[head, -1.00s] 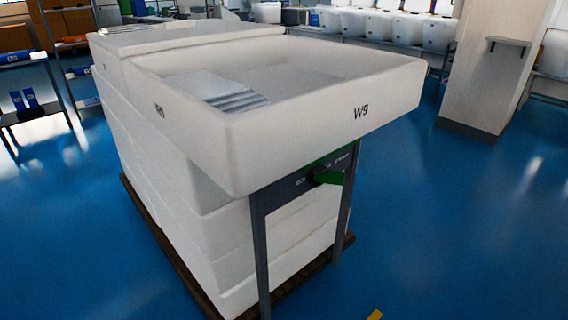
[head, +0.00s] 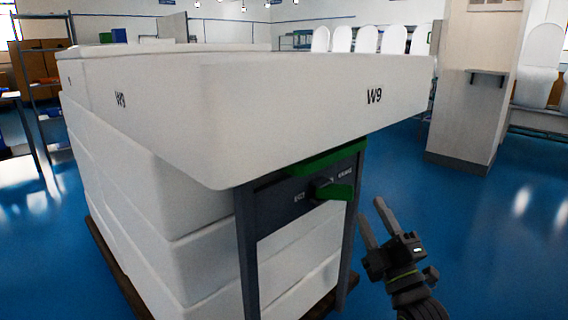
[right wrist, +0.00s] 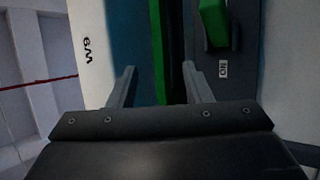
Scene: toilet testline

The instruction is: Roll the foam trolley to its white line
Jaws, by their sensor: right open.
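The foam trolley looks like a stack of white foam blocks (head: 160,190) on a dark low base, with a wide white tray marked W9 (head: 300,110) on top. A dark upright frame (head: 248,250) stands at its near end, with a panel, a green bar (head: 325,157) and a green lever (head: 335,191). My right gripper (head: 370,207) is open and empty, to the right of the frame and lower than the lever. In the right wrist view, the green bar (right wrist: 158,40) shows beyond the fingers, with the green lever (right wrist: 214,22) to its right. No white line shows. My left gripper is not in view.
A pale pillar (head: 480,90) with a small shelf stands at the back right. White toilet parts (head: 367,40) line the far side. Racks (head: 45,40) stand at the far left. The blue floor (head: 480,240) is clear on the right.

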